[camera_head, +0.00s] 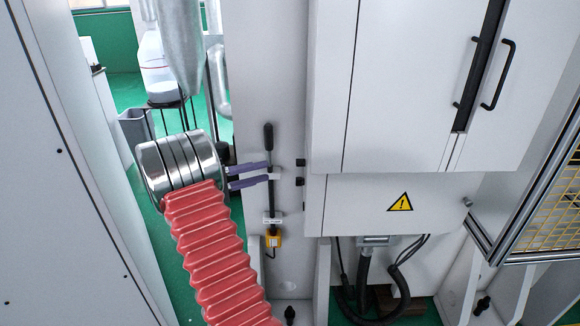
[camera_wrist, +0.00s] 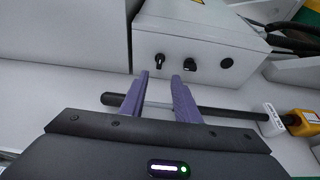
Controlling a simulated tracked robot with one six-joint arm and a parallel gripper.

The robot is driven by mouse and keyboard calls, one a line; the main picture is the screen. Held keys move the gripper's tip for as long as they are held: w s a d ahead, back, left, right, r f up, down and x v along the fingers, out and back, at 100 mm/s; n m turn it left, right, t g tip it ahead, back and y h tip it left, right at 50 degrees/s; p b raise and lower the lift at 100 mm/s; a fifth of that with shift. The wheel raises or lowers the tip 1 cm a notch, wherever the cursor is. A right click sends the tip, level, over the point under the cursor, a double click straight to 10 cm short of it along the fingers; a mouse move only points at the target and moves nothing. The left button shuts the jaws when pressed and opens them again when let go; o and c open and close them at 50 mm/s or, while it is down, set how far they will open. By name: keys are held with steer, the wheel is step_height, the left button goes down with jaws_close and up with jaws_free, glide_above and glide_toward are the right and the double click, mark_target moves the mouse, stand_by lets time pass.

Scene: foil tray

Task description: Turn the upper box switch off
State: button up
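The grey electrical box (camera_head: 357,215) carries two black switches on its left side. The upper box switch (camera_head: 300,162) sits just above the lower switch (camera_head: 300,181). In the wrist view the upper switch (camera_wrist: 159,60) is the left one and the lower switch (camera_wrist: 190,65) is to its right; I cannot tell their on or off positions. My gripper (camera_head: 272,174) points right at the box from the left, a little short of the switches. Its purple fingers also show in the wrist view (camera_wrist: 161,77), open and empty, with the upper switch ahead of the gap between them.
A black-handled rod (camera_head: 268,135) stands upright beside the fingers; in the wrist view the rod (camera_wrist: 220,111) runs across behind them. A yellow block (camera_head: 273,240) hangs below it. A round dark fitting (camera_wrist: 227,63) is on the box. A cabinet (camera_head: 400,90) is above the box.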

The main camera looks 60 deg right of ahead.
mark_target(299, 163)
steer(key=x, duration=1)
steer(key=shift+s+d, duration=0.2)
steer(key=shift+d, duration=0.1)
steer(key=shift+c, duration=0.6)
jaws_close()
